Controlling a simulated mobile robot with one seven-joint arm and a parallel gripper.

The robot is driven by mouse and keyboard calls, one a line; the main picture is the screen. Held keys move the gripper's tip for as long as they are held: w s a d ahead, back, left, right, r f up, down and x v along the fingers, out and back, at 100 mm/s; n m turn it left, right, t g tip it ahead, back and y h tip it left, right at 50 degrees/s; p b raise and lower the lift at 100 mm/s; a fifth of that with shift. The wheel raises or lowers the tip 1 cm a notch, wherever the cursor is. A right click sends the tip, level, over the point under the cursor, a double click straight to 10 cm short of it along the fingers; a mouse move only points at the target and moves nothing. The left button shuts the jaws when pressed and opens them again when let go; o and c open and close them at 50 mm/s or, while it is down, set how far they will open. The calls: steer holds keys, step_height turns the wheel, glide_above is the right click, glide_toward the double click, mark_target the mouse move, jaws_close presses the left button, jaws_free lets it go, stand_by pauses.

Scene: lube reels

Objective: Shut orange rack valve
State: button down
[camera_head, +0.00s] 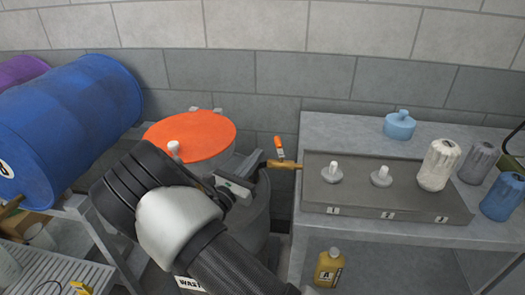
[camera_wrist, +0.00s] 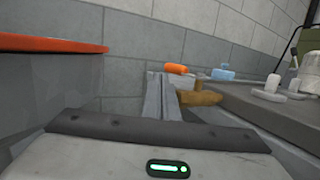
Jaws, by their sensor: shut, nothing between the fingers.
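The rack valve has a brass body (camera_head: 284,165) on the left side of the grey numbered tray, with an orange handle (camera_head: 279,146) standing up from it toward the wall. In the wrist view the orange handle (camera_wrist: 178,68) shows just past my fingertips, and the brass body (camera_wrist: 200,97) lies to their right. My gripper (camera_head: 257,162) is shut and empty, just left of the brass body. Its closed fingers also show in the wrist view (camera_wrist: 161,78). I cannot tell whether they touch the valve.
The grey tray (camera_head: 400,208) on the bench holds white knobs and a cream bottle (camera_head: 438,165). A light-blue container (camera_head: 399,126) stands behind it. An orange-topped drum (camera_head: 200,135) stands behind my arm, and a blue drum (camera_head: 70,125) lies at left. A yellow bottle (camera_head: 329,267) sits below.

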steer(key=v, duration=1.2)
steer(key=shift+w, duration=0.1)
